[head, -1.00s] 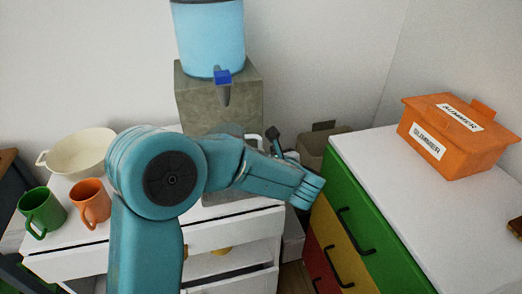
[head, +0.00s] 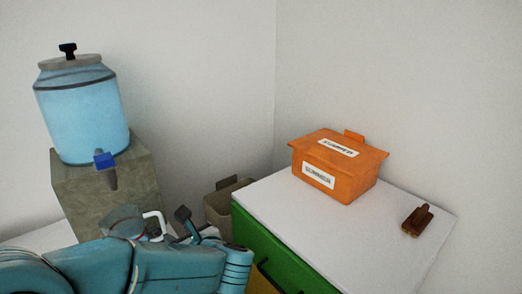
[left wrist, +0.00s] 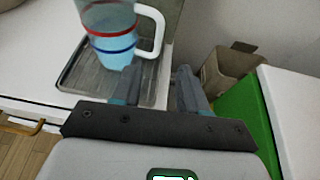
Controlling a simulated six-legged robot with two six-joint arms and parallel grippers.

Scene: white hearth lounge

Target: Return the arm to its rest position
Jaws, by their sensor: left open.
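My left arm crosses the bottom left of the head view, and its gripper (head: 190,222) shows partly behind the arm link. In the left wrist view the left gripper (left wrist: 157,78) has its two fingers apart with nothing between them. A clear jug (left wrist: 112,35) with red and blue bands, a white handle and blue liquid stands on a tray just beyond the fingers, apart from them. The jug shows partly in the head view (head: 122,218), its lower part hidden by my arm. My right gripper is not in view.
A blue water dispenser (head: 85,115) stands on a stone block (head: 90,195) at left. An orange SUMMER box (head: 337,170) and a brown object (head: 418,220) sit on a white-topped cabinet (head: 300,225) with a green drawer front. A grey-brown bin (head: 218,205) stands behind.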

